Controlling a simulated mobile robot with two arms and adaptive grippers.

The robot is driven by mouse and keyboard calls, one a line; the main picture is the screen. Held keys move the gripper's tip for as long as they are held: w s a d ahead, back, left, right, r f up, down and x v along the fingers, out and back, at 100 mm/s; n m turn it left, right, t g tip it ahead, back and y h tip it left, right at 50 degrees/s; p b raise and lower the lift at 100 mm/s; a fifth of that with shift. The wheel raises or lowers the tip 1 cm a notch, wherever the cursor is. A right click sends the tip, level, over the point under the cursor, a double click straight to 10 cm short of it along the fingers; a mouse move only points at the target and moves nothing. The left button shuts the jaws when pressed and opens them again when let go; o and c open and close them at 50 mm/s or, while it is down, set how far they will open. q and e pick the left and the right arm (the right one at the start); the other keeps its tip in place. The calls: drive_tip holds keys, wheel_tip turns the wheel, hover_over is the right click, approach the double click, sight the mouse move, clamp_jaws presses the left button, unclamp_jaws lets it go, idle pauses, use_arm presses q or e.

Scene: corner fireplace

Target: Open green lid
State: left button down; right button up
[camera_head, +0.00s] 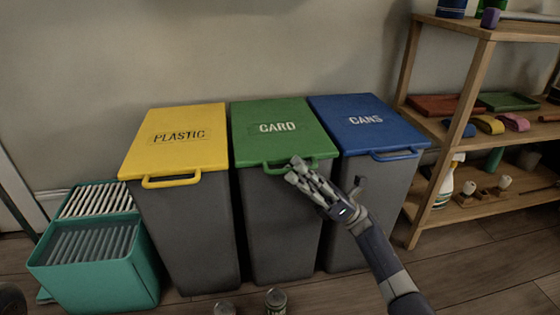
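The green lid (278,124), marked "CARD", lies closed on the middle grey bin (280,220). Its green handle (270,167) sticks out at the front edge. My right gripper (295,170) is at this handle, with its fingertips over the handle's middle and right part. Part of the handle is hidden behind the fingers. I cannot tell whether the fingers are closed around the handle or only beside it. My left gripper is not in view.
A yellow-lidded bin (180,140) stands on the left, a blue-lidded bin (368,125) on the right. A teal crate (100,275) sits left of the bins. Cans (275,300) stand on the floor in front. A wooden shelf (470,120) with several items is at the right.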

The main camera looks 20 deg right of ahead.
sight(281, 159)
drive_tip(key=shift+b+x, duration=0.4)
drive_tip(key=shift+x, duration=2.4)
clamp_jaws()
